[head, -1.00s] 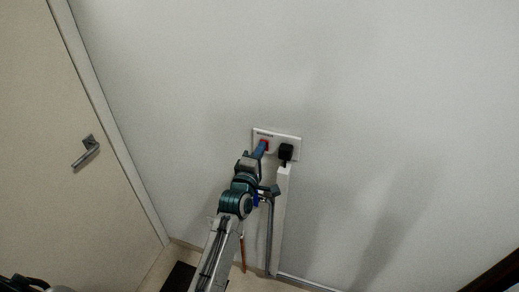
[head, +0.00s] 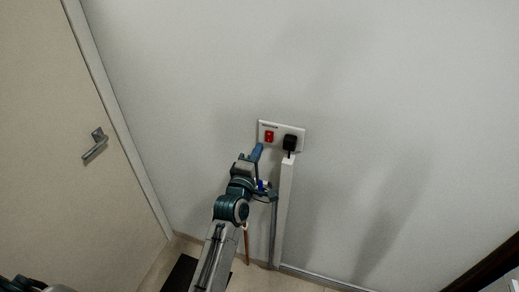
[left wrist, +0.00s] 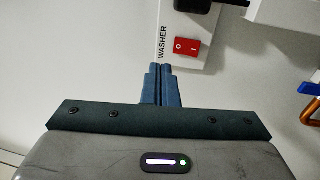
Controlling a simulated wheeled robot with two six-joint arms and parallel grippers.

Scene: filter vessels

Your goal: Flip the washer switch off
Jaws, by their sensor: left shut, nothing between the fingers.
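The red washer switch (head: 269,136) sits at the left of a white wall plate (head: 281,127). In the left wrist view the switch (left wrist: 187,46) carries O and I marks beside the word WASHER; I cannot tell which side is pressed in. My left gripper (head: 259,148) is shut and empty, with its blue fingertips just below and left of the switch. In the left wrist view the closed fingers (left wrist: 163,69) are at the plate's lower left edge, apart from the switch; whether they touch the plate is unclear. My right gripper is not in view.
A black plug (head: 290,143) is in the plate, right of the switch, above a white vertical trunking (head: 284,200). A beige door with a metal handle (head: 95,146) is at the left.

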